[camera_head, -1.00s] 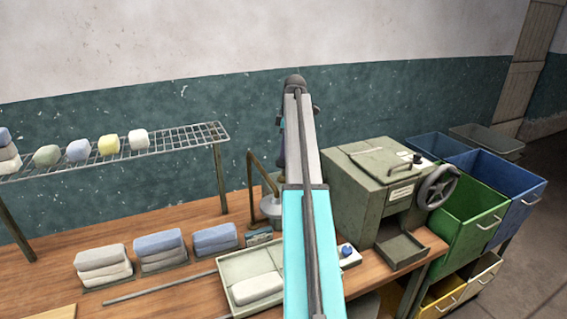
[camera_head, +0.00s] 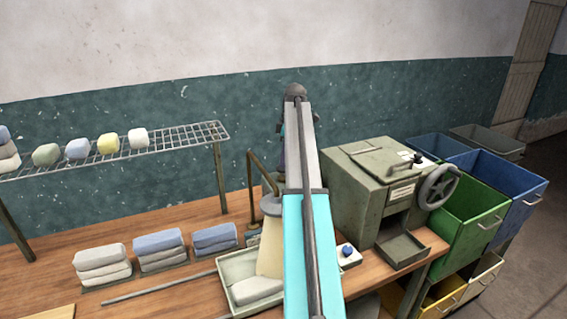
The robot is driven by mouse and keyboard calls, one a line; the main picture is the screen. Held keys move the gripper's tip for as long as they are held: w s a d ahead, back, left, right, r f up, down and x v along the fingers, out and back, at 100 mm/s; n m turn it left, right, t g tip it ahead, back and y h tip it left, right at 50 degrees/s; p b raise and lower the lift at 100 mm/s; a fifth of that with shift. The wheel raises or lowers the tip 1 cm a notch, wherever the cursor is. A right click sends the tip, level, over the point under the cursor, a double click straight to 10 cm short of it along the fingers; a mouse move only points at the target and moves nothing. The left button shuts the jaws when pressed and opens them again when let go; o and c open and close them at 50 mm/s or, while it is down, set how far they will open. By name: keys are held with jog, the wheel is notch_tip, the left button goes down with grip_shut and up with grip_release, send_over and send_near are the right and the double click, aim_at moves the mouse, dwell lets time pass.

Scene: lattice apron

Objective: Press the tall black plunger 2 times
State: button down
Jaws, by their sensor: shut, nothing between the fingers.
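I do not see a tall black plunger in this view; my raised arm covers the middle of the bench, so it may be hidden there. My gripper is also hidden behind my own arm. A bent brown pipe (camera_head: 251,190) stands just left of the arm. A pale beige cone-shaped thing (camera_head: 269,245) stands below it, in front of or over the tray (camera_head: 235,297), partly hidden by the arm; I cannot tell what it is. A small blue knob (camera_head: 346,251) on a white plate sits just right of the arm.
A grey-green machine with a handwheel (camera_head: 437,187) stands on the bench at right, beside green (camera_head: 474,220) and blue (camera_head: 512,205) bins. Stacked blocks (camera_head: 160,250) lie at left under a wire rack (camera_head: 180,138). A white block lies in the tray.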

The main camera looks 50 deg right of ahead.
jog(key=shift+r+p, duration=1)
jog(key=shift+r, duration=0.6)
notch_tip(320, 180, up, 5)
jog(key=shift+p, duration=1.2)
jog(key=shift+f, duration=0.1)
